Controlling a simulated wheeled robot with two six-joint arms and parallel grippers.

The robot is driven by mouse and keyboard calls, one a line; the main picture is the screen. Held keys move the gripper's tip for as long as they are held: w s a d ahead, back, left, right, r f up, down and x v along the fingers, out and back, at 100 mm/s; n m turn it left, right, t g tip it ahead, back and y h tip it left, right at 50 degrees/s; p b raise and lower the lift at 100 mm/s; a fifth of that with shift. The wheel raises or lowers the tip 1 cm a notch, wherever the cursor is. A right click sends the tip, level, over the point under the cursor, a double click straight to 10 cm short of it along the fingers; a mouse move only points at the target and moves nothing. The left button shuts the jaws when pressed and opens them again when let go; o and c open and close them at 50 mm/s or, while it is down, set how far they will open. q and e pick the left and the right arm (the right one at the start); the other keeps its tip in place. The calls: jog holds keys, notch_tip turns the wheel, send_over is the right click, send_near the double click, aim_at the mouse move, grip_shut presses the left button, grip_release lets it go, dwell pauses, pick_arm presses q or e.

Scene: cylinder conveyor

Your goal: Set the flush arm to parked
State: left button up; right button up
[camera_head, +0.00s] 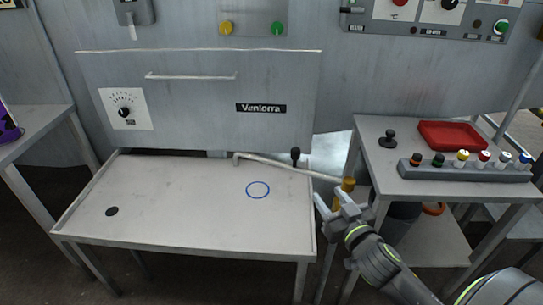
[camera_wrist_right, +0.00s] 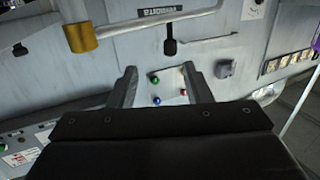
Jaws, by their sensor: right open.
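The flush arm (camera_head: 270,163) is a pale bent pipe in front of the Ventorra panel, just above the back of the white table. It runs right and slightly down to a brass end (camera_head: 348,184), past the table's right edge. A black knob (camera_head: 295,153) stands up from it. In the right wrist view, the brass end (camera_wrist_right: 82,38) is at upper left and the black knob (camera_wrist_right: 169,46) hangs at top centre. My right gripper (camera_head: 334,199) is open and empty, close to the brass end; it also shows in the wrist view (camera_wrist_right: 160,82). My left gripper is out of view.
The white table (camera_head: 190,205) bears a blue ring mark (camera_head: 257,189) and a black disc (camera_head: 112,211). The right side table (camera_head: 400,180) holds a red tray (camera_head: 452,135), a rack of coloured-capped bottles (camera_head: 470,172) and a black knobbed piece (camera_head: 388,139).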

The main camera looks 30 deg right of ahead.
aim_at(297, 156)
jog(key=shift+t+y, duration=0.3)
jog(key=shift+t, duration=0.1)
jog(key=w, duration=0.6)
jog(key=w+r, duration=0.1)
jog(key=w, duration=0.4)
jog(key=w+r, duration=0.1)
jog(key=w, duration=0.5)
jog(key=shift+w+d+r, duration=0.1)
jog(key=shift+w+d, duration=0.1)
jog(key=shift+w, duration=0.1)
grip_shut()
